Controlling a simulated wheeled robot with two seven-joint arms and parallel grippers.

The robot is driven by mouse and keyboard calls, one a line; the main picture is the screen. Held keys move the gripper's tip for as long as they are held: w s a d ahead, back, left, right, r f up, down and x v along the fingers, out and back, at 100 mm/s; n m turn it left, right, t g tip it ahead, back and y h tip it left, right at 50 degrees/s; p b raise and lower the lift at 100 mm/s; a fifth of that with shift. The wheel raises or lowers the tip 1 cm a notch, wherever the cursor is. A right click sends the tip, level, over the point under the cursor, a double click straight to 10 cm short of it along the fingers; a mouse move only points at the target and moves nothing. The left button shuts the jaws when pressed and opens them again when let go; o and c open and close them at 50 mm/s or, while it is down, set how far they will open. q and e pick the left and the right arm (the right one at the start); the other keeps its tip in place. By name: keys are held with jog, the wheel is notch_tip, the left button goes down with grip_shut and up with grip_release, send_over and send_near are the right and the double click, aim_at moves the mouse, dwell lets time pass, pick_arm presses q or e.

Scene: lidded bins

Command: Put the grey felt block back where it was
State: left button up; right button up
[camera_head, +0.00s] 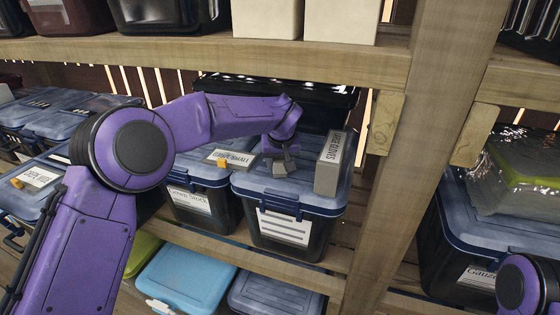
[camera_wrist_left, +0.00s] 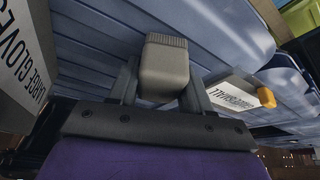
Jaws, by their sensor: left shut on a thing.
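The grey felt block (camera_wrist_left: 165,68) sits between the two fingers of my left gripper (camera_wrist_left: 162,92), which is shut on it. In the head view my left gripper (camera_head: 281,161) is over the blue-grey lid of a dark bin (camera_head: 277,191) on the middle shelf. The block shows there only as a small grey shape (camera_head: 279,169) under the gripper. I cannot tell whether the block touches the lid. My right gripper is not in view.
A grey box labelled large gloves (camera_head: 328,164) stands on the same lid, right of my gripper. A white labelled box with an orange part (camera_head: 231,157) lies to the left. A wooden post (camera_head: 402,170) is at right and a shelf board (camera_head: 215,49) above.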

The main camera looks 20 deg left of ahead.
aim_at(280, 161)
pick_arm(q)
jog(key=o, duration=1.1)
jog(key=shift+f, duration=0.1)
jog(key=v, duration=0.2)
jog(key=shift+r, duration=0.3)
jog(key=shift+s+d+r+b, duration=0.1)
jog(key=shift+s+d+b, duration=0.1)
jog(key=shift+s, duration=0.15)
jog(key=shift+s+d+r+b, duration=0.1)
jog(key=shift+s+b, duration=0.1)
jog(key=shift+s, duration=0.2)
jog(key=s+d, duration=0.1)
jog(key=s, duration=0.2)
jog(key=s+d+b, duration=0.1)
jog(key=s, duration=0.3)
jog(key=s+d+b, duration=0.1)
jog(key=s, duration=0.2)
jog(key=shift+s+d+r, duration=0.15)
jog(key=shift+d, duration=0.2)
